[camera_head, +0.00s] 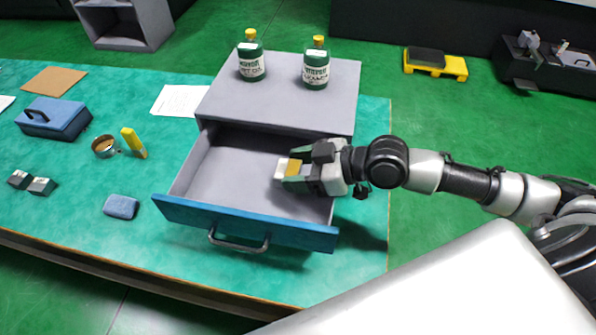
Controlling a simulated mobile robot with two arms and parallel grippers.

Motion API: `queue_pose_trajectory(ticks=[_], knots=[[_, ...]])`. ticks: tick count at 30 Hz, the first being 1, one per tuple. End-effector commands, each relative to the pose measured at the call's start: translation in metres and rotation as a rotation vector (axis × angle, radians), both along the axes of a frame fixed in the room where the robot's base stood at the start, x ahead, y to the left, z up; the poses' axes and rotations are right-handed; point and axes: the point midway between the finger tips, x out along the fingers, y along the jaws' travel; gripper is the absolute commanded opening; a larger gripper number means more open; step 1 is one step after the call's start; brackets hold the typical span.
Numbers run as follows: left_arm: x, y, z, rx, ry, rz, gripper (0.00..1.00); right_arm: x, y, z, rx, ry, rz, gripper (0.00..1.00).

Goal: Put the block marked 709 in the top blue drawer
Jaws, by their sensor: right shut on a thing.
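The top blue drawer (245,223) of the grey cabinet (215,103) stands pulled open toward me, and its grey inside is empty apart from what my gripper holds. My right gripper (290,172) reaches in from the right over the drawer's right part. It is shut on a small block with a pale face and an orange-brown top (281,170). I cannot read a number on the block, and I cannot tell whether it touches the drawer floor. My left gripper is not in view.
Two green bottles with yellow caps (251,62) (316,68) stand on the cabinet. On the green table lie small metal blocks (41,186), a blue sponge-like piece (121,206), a tape roll (104,146), a yellow tool (133,142) and a blue box (54,117).

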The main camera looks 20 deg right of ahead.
Motion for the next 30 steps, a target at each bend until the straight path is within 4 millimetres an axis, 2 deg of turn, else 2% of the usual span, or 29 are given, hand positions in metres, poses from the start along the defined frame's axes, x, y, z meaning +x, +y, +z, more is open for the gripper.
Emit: queue_pose_trajectory(ticks=[4, 12, 27, 28, 30], knots=[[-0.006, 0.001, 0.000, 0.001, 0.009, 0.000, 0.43, 0.001, 0.000, -0.012, 0.003, -0.003, -0.001, 0.17], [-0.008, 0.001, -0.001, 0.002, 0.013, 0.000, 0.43, 0.001, 0.000, -0.013, 0.003, -0.005, -0.001, 0.17], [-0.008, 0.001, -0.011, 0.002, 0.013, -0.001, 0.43, -0.001, 0.000, -0.028, -0.003, 0.001, 0.000, 0.17], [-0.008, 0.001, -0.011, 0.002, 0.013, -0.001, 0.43, -0.001, 0.000, -0.030, -0.006, 0.006, 0.001, 0.60], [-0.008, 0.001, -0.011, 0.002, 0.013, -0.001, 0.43, -0.002, 0.000, -0.031, -0.008, 0.008, 0.001, 0.71]])
